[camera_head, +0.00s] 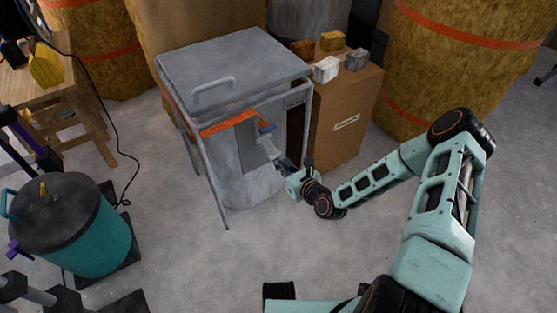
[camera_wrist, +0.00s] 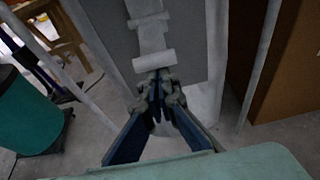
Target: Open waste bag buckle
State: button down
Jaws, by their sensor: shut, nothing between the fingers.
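A pale grey, strap-like piece with crossbars, which appears to be the buckle (camera_wrist: 152,38), hangs on the front of the waste bag stand. In the head view it (camera_head: 267,146) sits in front of a grey panel, just up and left of my gripper. A whitish bag (camera_head: 245,190) hangs inside the stand. My gripper (camera_wrist: 158,82) is shut and empty, with its fingertips right at the lower crossbar; I cannot tell whether they touch it. In the head view my gripper (camera_head: 281,164) points up and left at the stand front.
The grey metal stand (camera_head: 235,60) has a lid with a handle, thin legs and an orange strip (camera_head: 229,123). A cardboard box (camera_head: 345,115) with small blocks stands close on its right. A teal bin (camera_head: 75,235) is at left. Floor in front is clear.

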jog(key=r+p, duration=0.1)
jog(key=r+g+p, duration=0.1)
jog(key=h+p, duration=0.1)
jog(key=shift+s+d+r+g, duration=0.15)
jog(key=shift+s+r+g, duration=0.15)
jog(key=shift+r, duration=0.1)
jog(key=shift+w+r, duration=0.1)
notch_tip(320, 180, down, 5)
jog(key=b, duration=0.4)
jog(key=r+p+v, duration=0.1)
jog(key=p+v, duration=0.1)
jog(key=v, duration=0.9)
jog(key=shift+p, duration=0.4)
